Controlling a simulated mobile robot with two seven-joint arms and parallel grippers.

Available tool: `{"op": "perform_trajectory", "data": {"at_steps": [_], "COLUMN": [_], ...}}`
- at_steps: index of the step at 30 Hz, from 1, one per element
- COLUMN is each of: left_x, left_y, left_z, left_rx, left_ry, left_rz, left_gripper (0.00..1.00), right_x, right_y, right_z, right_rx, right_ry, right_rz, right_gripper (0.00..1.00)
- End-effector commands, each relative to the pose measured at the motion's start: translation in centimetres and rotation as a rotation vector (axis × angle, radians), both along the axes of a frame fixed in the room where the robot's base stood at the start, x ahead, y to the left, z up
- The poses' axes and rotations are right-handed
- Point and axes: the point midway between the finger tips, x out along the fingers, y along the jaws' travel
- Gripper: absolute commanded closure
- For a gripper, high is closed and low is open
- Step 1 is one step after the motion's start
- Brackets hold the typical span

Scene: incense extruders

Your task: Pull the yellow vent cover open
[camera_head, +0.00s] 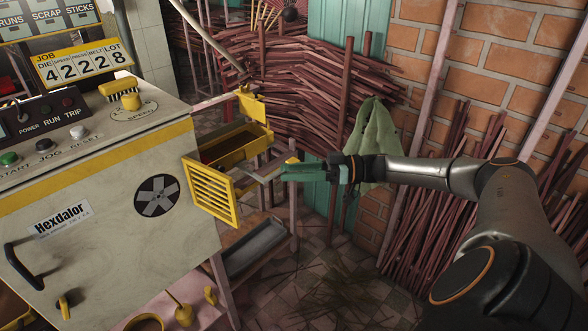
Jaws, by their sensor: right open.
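The yellow vent cover (211,190) is a slatted panel at the right side of the cream machine (110,185). It stands angled outward from the machine's right edge, below a yellow open-topped box (236,148). My right gripper (284,172) reaches in from the right, open, with its green fingers pointing left toward the cover. It appears apart from the cover, to its right. I cannot tell whether anything lies between the fingers. My left gripper is not in view.
A green cloth (374,138) hangs behind my right wrist. Bundles of reddish sticks (300,75) fill the back, and more lean on the brick wall (490,70). A grey tray (255,248) sits low beside the machine. The tiled floor (335,285) has loose straw.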

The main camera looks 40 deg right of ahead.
Motion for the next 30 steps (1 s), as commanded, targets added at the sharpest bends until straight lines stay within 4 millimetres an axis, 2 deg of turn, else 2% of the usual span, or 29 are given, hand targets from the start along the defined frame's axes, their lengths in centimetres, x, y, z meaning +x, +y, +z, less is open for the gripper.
{"op": "perform_trajectory", "data": {"at_steps": [4,8,21,25,30], "left_x": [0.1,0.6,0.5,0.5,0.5], "left_y": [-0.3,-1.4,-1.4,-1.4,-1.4], "left_z": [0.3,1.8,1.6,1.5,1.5], "left_rx": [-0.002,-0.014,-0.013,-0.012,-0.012], "left_ry": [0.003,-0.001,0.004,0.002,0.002], "left_rz": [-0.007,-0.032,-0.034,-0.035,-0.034], "left_gripper": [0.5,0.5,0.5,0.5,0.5], "right_x": [0.0,0.0,-6.5,-7.7,-8.3], "right_y": [0.0,0.0,-7.3,-8.6,-9.3], "right_z": [0.0,0.0,-0.1,0.0,0.1], "right_rx": [0.0,0.0,-0.002,-0.001,0.0], "right_ry": [0.0,0.0,0.003,0.001,0.0], "right_rz": [0.001,0.001,-0.002,-0.002,-0.001], "right_gripper": [0.43,0.43,0.43,0.43,0.43]}}
